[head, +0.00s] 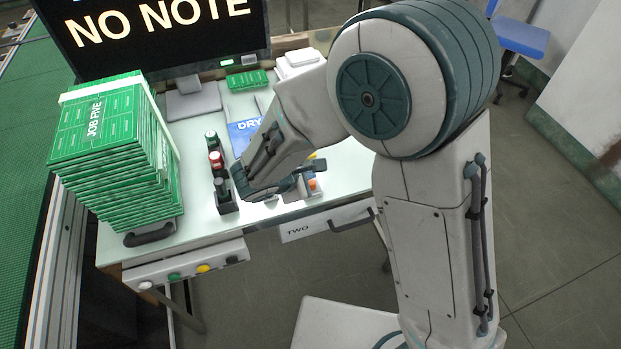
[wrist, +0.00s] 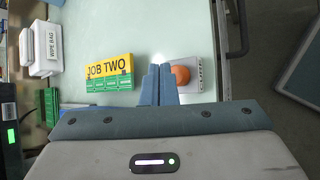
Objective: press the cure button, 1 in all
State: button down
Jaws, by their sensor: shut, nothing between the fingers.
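An orange round button (wrist: 181,75) sits on a small grey box (wrist: 196,84) with a sideways label too small to read surely. I cannot tell if it is the cure button. My gripper (wrist: 158,72) is shut and empty, its blue fingers over the table just left of the orange button in the wrist view. I cannot tell whether they touch the box. In the head view the orange button (head: 312,183) shows partly beside my gripper (head: 305,172). A front panel (head: 187,270) carries white, green, yellow and black buttons.
A yellow and green JOB TWO board (wrist: 109,72) lies near the fingers. A tall stack of green boards (head: 115,150) stands at left. A rack of small bottles (head: 220,185), a WIPE BAG box (wrist: 40,48) and a monitor (head: 160,35) are on the table. A TWO drawer (head: 325,223) is at the front edge.

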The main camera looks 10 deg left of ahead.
jog(key=shift+r, duration=0.1)
jog(key=shift+r+p, duration=1.5)
jog(key=shift+r, duration=0.95)
